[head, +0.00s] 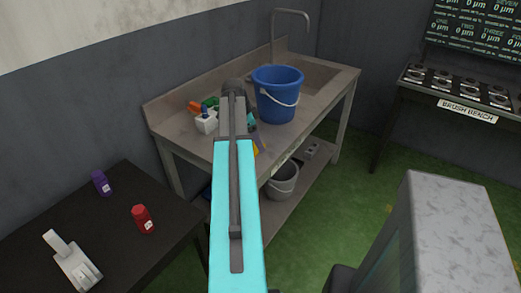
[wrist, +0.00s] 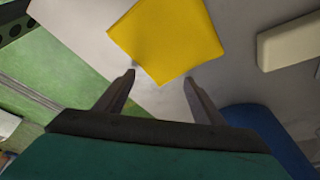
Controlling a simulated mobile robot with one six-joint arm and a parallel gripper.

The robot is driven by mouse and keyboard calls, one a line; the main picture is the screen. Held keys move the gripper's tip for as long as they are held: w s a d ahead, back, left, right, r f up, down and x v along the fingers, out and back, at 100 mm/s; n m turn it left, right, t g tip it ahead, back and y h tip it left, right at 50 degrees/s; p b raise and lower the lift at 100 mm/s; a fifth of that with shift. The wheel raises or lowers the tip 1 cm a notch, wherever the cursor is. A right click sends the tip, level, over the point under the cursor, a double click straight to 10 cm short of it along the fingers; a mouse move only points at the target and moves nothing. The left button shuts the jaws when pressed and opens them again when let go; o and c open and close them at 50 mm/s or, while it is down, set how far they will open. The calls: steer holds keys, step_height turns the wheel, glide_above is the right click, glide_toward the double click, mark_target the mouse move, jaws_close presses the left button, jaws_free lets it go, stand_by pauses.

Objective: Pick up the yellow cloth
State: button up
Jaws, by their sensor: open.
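The yellow cloth (wrist: 166,40) lies flat on the light grey bench top (wrist: 232,98) in the wrist view, a square turned at an angle. My gripper (wrist: 160,82) is open and empty, its two fingertips apart just short of the cloth's near corner. In the head view my arm covers most of the cloth. Only a small yellow patch (head: 257,147) shows beside the arm, near the bench's front edge. My gripper's fingers are hidden there.
A blue bucket (head: 277,95) stands on the bench right of my arm, before the sink. A white caddy (head: 206,122) with coloured items stands left. A grey bucket (head: 283,182) is on the lower shelf. A dark table (head: 120,240) holds red and purple bottles.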

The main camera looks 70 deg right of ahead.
steer(key=shift+f, duration=0.3)
steer(key=shift+s, duration=0.1)
jaws_close()
stand_by(0.8)
step_height(320, 180, up, 12)
steer(key=p, duration=0.6)
stand_by(0.4)
